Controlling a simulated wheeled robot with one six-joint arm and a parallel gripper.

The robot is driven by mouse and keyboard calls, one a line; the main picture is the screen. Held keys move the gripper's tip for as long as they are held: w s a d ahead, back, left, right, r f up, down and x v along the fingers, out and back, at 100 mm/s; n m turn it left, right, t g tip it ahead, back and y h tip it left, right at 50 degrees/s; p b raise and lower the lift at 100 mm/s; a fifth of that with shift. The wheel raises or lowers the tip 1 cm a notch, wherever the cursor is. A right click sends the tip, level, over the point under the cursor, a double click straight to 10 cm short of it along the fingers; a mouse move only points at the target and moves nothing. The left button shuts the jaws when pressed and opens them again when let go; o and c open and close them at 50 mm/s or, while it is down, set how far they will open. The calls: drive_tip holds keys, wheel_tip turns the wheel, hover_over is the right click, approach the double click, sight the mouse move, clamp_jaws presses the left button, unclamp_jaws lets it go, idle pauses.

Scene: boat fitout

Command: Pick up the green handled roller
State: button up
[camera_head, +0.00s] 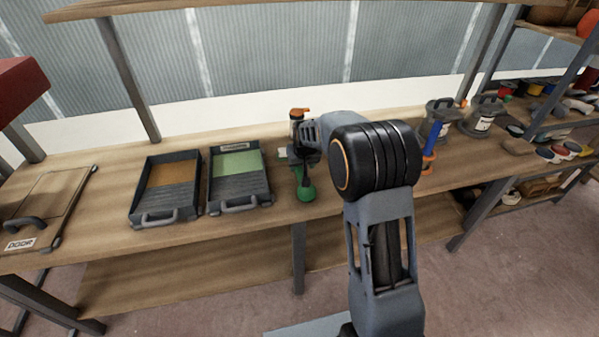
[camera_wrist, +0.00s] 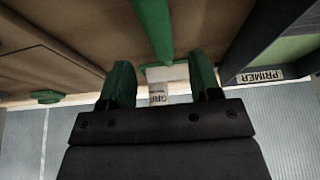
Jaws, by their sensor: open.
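The green handled roller (camera_head: 305,194) is on the workbench, just right of the paint trays. Its green handle shows at the top of the wrist view (camera_wrist: 153,28), pointing in between my finger lines. My gripper (camera_wrist: 160,64) is open, with a green-padded finger to each side of the handle's line. The handle appears beyond the fingertips, and I see no contact. In the head view my gripper (camera_head: 303,157) is just behind the handle, and my arm partly hides this area. The roller's head is not clearly visible.
A tray with green paint (camera_head: 238,165) labelled PRIMER in the wrist view (camera_wrist: 260,76) and a tray with brown paint (camera_head: 172,174) stand left. Right are a blue and orange tool (camera_head: 433,140) and grey cans (camera_head: 484,120). The bench's front edge is close.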

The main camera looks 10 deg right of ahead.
sight(300, 170)
drive_tip(key=shift+x, duration=2.65)
drive_tip(key=shift+a+f, duration=0.1)
drive_tip(key=shift+f, duration=0.05)
clamp_jaws()
